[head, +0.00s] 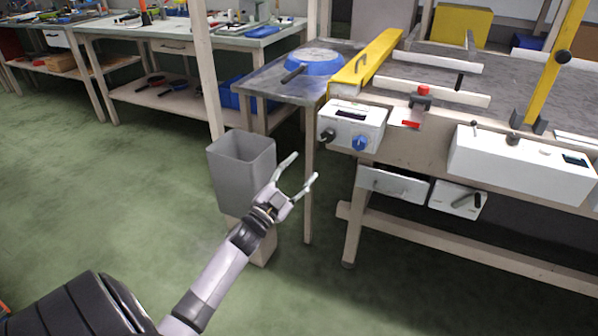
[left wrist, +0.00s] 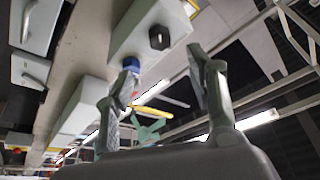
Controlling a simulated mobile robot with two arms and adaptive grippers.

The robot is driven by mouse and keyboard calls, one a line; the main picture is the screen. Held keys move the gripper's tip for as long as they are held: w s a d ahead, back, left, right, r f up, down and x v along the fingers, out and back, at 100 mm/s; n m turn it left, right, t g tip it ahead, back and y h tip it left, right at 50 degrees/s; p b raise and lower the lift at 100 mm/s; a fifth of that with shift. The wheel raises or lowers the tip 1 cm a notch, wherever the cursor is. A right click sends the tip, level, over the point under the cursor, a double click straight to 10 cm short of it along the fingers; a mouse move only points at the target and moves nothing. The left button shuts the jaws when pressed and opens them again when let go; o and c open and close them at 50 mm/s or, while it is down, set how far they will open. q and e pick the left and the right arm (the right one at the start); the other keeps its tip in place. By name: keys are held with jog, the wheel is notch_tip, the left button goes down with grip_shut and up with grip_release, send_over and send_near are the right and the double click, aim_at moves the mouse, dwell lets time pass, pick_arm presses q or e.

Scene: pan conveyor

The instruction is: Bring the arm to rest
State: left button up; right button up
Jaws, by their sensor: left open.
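My left gripper (head: 303,176) is open and empty in the head view, at the end of my left arm that reaches up from the lower left. It appears in front of the right edge of a grey bin, apart from the conveyor bench. In the left wrist view my two fingers (left wrist: 165,92) stand wide apart with nothing between them. That view looks up past the white control box (left wrist: 155,30) with its dark knob. My right gripper is not in view.
The grey bin (head: 226,190) stands on a support beside the bench. A blue pan (head: 315,63) lies on the metal side table. The conveyor bench has a control box (head: 352,125) with knobs and a red button (head: 423,91). Green floor (head: 130,200) is clear at left.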

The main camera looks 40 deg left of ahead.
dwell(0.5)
